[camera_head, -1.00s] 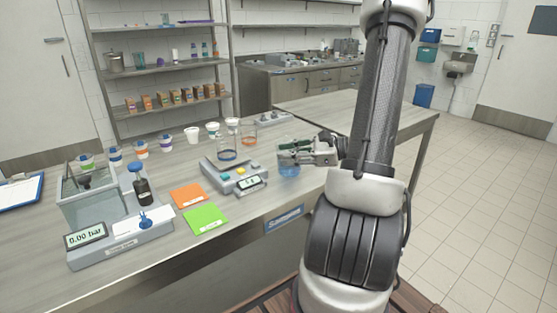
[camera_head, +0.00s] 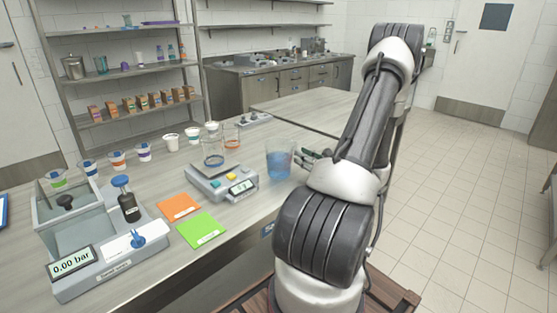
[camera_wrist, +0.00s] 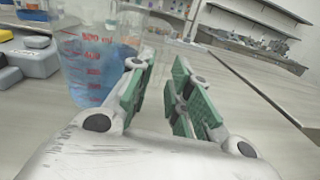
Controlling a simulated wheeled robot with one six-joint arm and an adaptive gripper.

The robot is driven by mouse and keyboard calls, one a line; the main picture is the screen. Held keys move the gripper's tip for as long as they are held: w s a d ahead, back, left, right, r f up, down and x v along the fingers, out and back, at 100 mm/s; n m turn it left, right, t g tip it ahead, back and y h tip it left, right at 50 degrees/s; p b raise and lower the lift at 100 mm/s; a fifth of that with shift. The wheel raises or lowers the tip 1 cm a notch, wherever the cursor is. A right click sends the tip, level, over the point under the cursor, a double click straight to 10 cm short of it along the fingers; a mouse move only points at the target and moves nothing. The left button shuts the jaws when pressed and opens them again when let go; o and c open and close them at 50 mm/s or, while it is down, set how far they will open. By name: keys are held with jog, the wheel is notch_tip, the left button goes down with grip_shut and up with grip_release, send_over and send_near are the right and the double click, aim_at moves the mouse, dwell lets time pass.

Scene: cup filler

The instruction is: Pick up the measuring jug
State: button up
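The measuring jug (camera_head: 279,164) is a clear beaker-like vessel with blue liquid, upright on the bench right of the scale. In the wrist view the jug (camera_wrist: 88,68) shows red graduation marks and stands at upper left, beyond and left of the left finger. My gripper (camera_head: 308,154) is just right of the jug in the head view, partly hidden by my arm. In the wrist view my gripper (camera_wrist: 158,68) is open, with a clear gap between its green pads and nothing in it. Whether the left finger touches the jug cannot be told.
A scale (camera_head: 219,190) carrying a clear beaker (camera_head: 213,160) stands left of the jug. Another beaker (camera_head: 232,138) is behind it. Orange (camera_head: 179,207) and green cards (camera_head: 202,230) lie in front. Several cups line the back. The bench right of the gripper is clear.

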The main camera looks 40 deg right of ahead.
jog(key=w, duration=0.5)
jog(key=shift+w+d, duration=0.2)
grip_shut()
